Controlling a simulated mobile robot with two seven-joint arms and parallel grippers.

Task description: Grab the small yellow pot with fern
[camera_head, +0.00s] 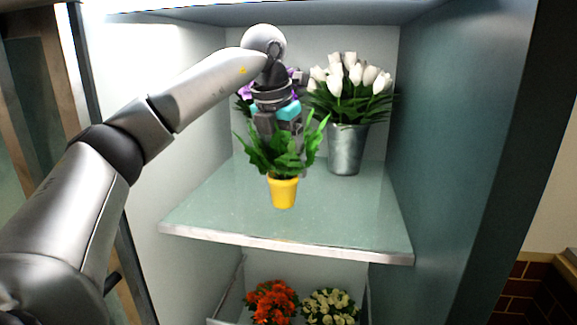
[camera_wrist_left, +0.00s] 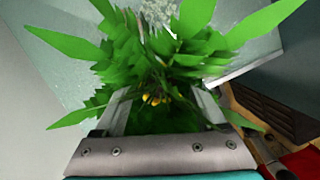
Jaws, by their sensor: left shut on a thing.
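The small yellow pot (camera_head: 283,192) with a green fern (camera_head: 270,152) shows in the head view in front of the shelf's back part, upright. My left gripper (camera_head: 283,140) comes down from above into the fern and is shut on it; the leaves hide the fingertips. In the left wrist view the fern (camera_wrist_left: 160,60) fills the space between and beyond the two fingers (camera_wrist_left: 160,110), and bits of yellow show between the leaves. I cannot tell whether the pot rests on the shelf or hangs just above it. My right gripper is in neither view.
The glass shelf (camera_head: 230,215) has a metal front edge. A metal bucket (camera_head: 346,150) of white tulips (camera_head: 350,78) stands behind right. Purple flowers (camera_head: 243,92) are partly hidden behind my gripper. Orange (camera_head: 271,300) and cream flowers (camera_head: 330,306) sit below. Cabinet walls close both sides.

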